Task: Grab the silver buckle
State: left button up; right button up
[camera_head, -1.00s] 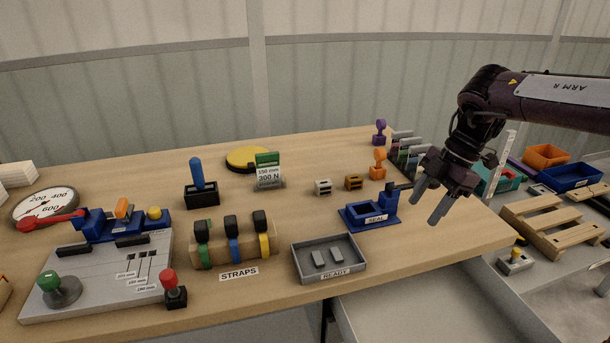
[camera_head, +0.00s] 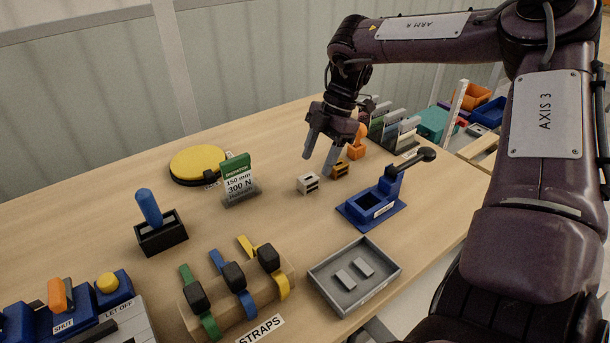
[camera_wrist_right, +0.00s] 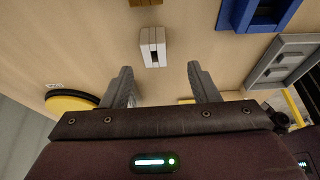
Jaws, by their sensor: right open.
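The silver buckle (camera_head: 308,183) is a small pale block with dark slots, standing on the wooden table. In the right wrist view the silver buckle (camera_wrist_right: 153,46) lies ahead of and between the two fingertips, apart from them. My right gripper (camera_head: 320,154) is open and empty, above the table just behind and over the buckle in the head view. Its fingers also show in the right wrist view (camera_wrist_right: 160,80). A brown-gold buckle (camera_head: 340,169) stands just right of the silver one. My left gripper is not in view.
A blue seal tool (camera_head: 373,205) with a black-knobbed lever stands to the right. A grey tray (camera_head: 322,285) with two grey pieces is in front. A green-topped sign (camera_head: 238,180) and a yellow disc (camera_head: 198,160) are to the left. An orange stamp-like object (camera_head: 358,148) stands behind the gold buckle.

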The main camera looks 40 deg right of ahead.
aim_at(311, 173)
jog(key=x, duration=0.5)
jog(key=shift+w+d, duration=0.2)
jog(key=shift+w, duration=0.1)
jog(key=c, duration=1.1)
jog(key=shift+r, duration=0.1)
